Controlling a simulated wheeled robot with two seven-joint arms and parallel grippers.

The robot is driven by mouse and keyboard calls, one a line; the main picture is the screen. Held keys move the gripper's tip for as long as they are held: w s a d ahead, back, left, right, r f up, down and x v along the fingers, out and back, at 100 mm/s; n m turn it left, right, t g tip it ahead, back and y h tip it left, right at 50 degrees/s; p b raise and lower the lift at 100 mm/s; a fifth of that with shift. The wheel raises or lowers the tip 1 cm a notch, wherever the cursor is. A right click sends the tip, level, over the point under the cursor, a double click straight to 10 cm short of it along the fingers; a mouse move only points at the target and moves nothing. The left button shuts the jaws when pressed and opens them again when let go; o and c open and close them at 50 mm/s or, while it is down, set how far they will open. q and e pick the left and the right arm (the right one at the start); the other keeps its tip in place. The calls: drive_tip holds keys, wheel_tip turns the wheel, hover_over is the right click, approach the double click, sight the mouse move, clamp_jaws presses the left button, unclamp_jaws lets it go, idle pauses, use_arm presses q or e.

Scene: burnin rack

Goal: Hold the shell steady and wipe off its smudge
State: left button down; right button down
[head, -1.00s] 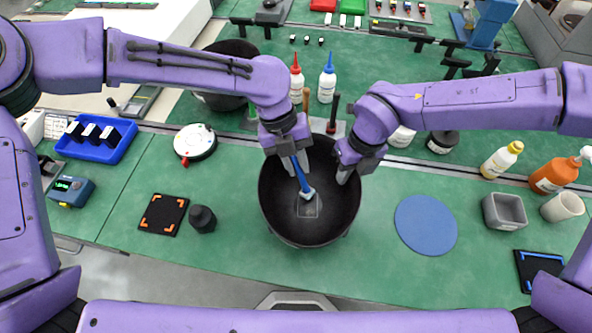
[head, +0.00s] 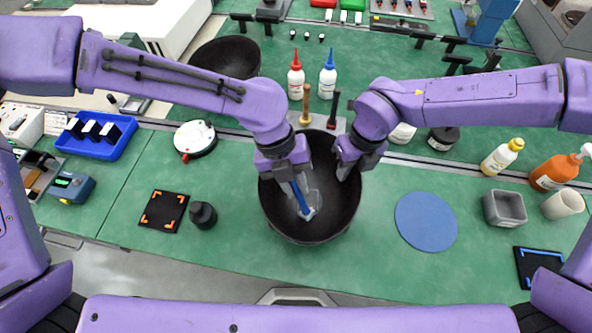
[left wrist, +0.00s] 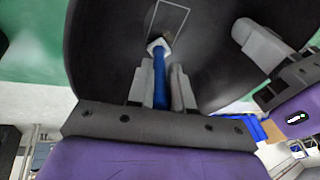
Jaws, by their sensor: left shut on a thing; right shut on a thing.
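The shell is a black bowl (head: 290,225) in the middle of the green bench. My right gripper (head: 345,170) is shut on its far right rim; it also shows in the left wrist view (left wrist: 262,48). My left gripper (head: 295,182) is inside the bowl, shut on a blue-handled wiping tool (left wrist: 160,78) with a pale tip. The tip is at the inner wall, by a thin rectangular outline. A dull brownish smudge (left wrist: 167,35) shows inside that outline, right beside the tip. Whether the tip presses on the wall cannot be told.
Behind the bowl stand red-capped (head: 296,78) and blue-capped (head: 327,78) bottles and upright handles. A second black bowl (head: 226,58) is further back. A blue disc (head: 426,222) lies right; a black pad (head: 164,212) and black cylinder (head: 203,215) lie left.

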use_arm(q)
drive_tip(key=shift+s, duration=0.45)
drive_tip(key=shift+r, duration=4.1)
drive_tip(key=shift+w, duration=0.1)
use_arm(e)
drive_tip(key=c, duration=1.1)
unclamp_jaws()
drive_tip(key=r, duration=0.4)
drive_tip(key=d+r, duration=0.1)
drive_tip(key=r, duration=0.7)
drive_tip(key=shift+w+d, duration=0.35)
